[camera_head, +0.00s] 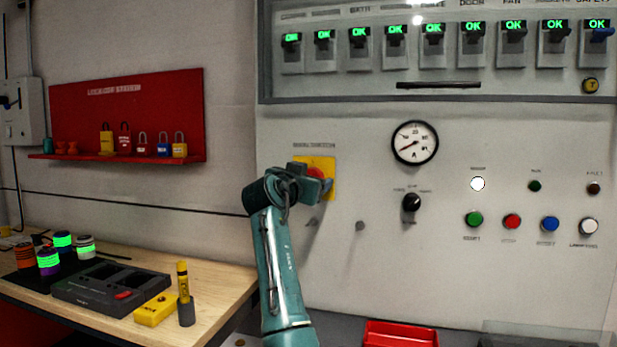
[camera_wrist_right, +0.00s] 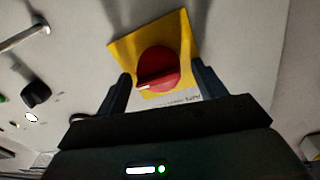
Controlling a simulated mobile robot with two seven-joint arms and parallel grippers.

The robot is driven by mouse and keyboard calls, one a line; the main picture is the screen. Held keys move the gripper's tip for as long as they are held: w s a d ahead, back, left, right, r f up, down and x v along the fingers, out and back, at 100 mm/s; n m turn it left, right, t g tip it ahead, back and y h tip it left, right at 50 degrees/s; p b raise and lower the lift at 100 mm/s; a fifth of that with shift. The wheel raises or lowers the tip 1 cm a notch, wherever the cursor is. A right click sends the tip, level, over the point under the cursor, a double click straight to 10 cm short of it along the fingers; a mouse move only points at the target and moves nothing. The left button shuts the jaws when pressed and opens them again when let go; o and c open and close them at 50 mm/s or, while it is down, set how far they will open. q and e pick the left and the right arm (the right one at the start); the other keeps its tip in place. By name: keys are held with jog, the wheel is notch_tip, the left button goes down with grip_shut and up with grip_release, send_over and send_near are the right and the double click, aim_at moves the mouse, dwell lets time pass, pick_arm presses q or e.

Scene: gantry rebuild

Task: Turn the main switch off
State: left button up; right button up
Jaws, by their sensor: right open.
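The main switch is a red rotary knob (camera_wrist_right: 158,68) on a yellow plate (camera_wrist_right: 124,50) fixed to the grey panel. In the head view the yellow plate (camera_head: 328,166) shows behind my right gripper (camera_head: 312,180), and the red knob (camera_head: 315,172) is partly hidden by it. In the right wrist view my right gripper (camera_wrist_right: 160,70) is open, with one dark finger on each side of the knob. A white mark on the knob points to the lower left of that view. Whether the fingers touch the knob cannot be told. My left gripper is not in view.
A gauge (camera_head: 415,142) and a black selector (camera_head: 411,202) sit right of the switch, with several push buttons beyond. A breaker row (camera_head: 432,45) runs above. A red lockout board (camera_head: 75,100) and a wooden bench (camera_head: 215,281) are left. A red tray (camera_head: 400,331) is below.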

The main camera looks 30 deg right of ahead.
jog(key=shift+w+d, duration=0.1)
jog(key=shift+d, duration=0.05)
jog(key=shift+c, duration=0.2)
jog(key=c, duration=0.9)
